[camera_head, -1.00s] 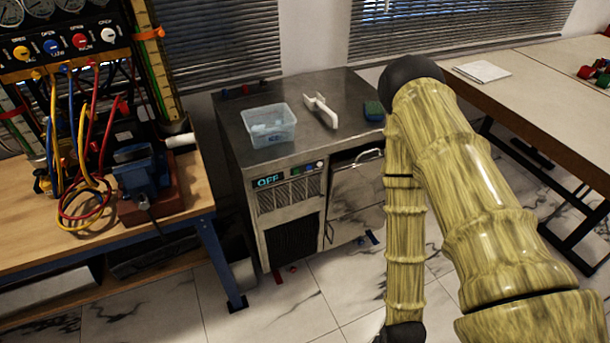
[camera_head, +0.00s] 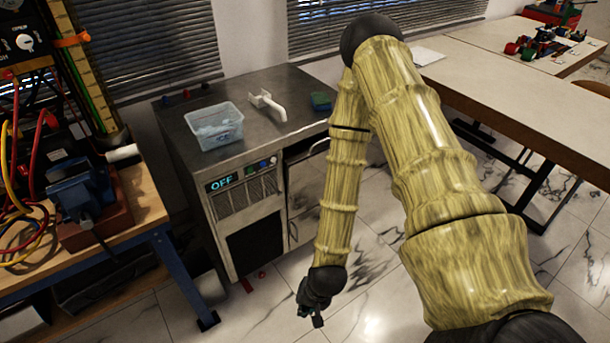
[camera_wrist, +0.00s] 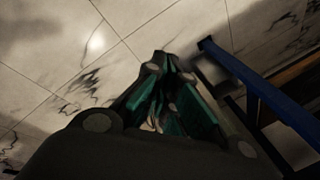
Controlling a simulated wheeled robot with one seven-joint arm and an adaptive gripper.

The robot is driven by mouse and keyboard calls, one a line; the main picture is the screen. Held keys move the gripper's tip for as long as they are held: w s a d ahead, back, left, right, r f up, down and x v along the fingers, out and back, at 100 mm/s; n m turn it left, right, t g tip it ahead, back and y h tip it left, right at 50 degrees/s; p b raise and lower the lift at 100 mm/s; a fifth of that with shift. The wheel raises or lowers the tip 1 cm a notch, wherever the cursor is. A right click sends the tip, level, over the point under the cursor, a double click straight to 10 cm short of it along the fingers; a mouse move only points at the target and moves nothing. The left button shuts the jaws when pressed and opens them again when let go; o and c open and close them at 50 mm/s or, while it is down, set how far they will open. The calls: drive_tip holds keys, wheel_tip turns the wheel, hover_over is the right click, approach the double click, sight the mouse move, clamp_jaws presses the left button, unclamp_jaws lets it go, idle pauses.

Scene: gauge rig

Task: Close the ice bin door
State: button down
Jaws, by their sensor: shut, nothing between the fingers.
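The steel ice machine (camera_head: 247,160) stands left of my arm, with a lit "OFF" display on its front. Its ice bin door (camera_head: 303,190) is the steel panel at the right of the front, with a bar handle along its top edge. A dark gap shows above the door, so it appears partly open; my forearm hides its right side. My gripper (camera_head: 312,312) hangs low over the floor in front of the machine, below and apart from the door. In the wrist view the gripper (camera_wrist: 170,85) is shut and empty above the tiles.
A clear plastic tub (camera_head: 214,127), a white scoop (camera_head: 268,104) and a green item (camera_head: 320,101) sit on the machine's top. A workbench with a blue vise (camera_head: 87,195) stands at left. A long table (camera_head: 500,95) is at right. Marble floor is open in front.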

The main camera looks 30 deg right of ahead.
drive_tip(key=w+d+r+m+t+b, duration=0.25)
drive_tip(key=w+m+b, duration=0.25)
drive_tip(key=w+m, duration=0.45)
drive_tip(key=m+t+b, duration=0.8)
drive_tip(key=m+b, duration=0.3)
drive_tip(key=m, duration=0.6)
approach(300, 167)
drive_tip(key=shift+h, duration=0.4)
drive_tip(key=shift+a+b+x, duration=0.1)
drive_tip(key=shift+b+x, duration=0.75)
drive_tip(key=shift+x, duration=0.55)
drive_tip(key=shift+a+b+x, duration=0.15)
drive_tip(key=shift+b+x, duration=0.65)
drive_tip(key=shift+x, duration=0.65)
